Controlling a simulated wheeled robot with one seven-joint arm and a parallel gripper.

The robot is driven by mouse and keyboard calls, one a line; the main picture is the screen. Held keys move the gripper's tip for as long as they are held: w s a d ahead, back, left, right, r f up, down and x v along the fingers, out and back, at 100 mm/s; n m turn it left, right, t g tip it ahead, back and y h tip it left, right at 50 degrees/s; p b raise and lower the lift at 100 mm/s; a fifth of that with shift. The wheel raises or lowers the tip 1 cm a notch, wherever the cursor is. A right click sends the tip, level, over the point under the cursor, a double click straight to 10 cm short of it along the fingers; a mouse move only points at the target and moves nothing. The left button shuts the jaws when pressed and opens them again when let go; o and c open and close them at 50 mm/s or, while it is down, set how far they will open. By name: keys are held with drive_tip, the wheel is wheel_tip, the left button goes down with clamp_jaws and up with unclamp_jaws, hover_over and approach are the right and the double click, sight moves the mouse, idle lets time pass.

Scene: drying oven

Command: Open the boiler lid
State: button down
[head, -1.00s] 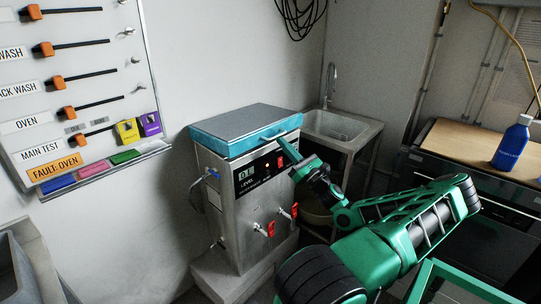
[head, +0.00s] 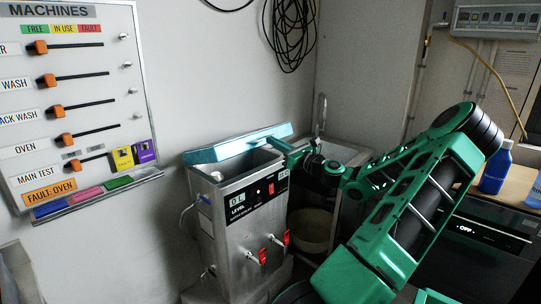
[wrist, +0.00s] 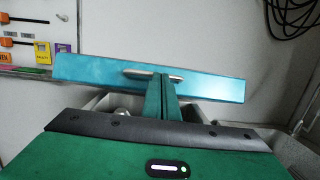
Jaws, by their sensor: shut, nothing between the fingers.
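The boiler (head: 245,215) is a steel box with a display and red-handled taps, left of my arm in the head view. Its blue-edged lid (head: 222,150) is tilted up, and the open top shows below it. The lid's blue front edge (wrist: 100,75) spans the wrist view, with a metal handle (wrist: 135,72) at its middle. My gripper (head: 275,145) is shut and empty, its fingertips at the lid's front edge by the handle. In the wrist view the closed fingers (wrist: 163,95) overlap the handle; whether they touch it is hard to tell.
A sink (head: 345,152) stands behind the boiler to the right. A magnetic status board (head: 85,110) hangs on the left wall. Blue bottles (head: 495,168) stand on a wooden-topped counter at right. A coiled cable (head: 290,35) hangs on the back wall.

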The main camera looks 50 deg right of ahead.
drive_tip(key=w+r+g, duration=0.1)
drive_tip(key=w+r, duration=1.6)
drive_tip(key=r, duration=0.4)
drive_tip(key=shift+w+d+r, duration=0.15)
drive_tip(key=shift+d+r, duration=0.1)
drive_tip(key=shift+d, duration=0.2)
idle(0.4)
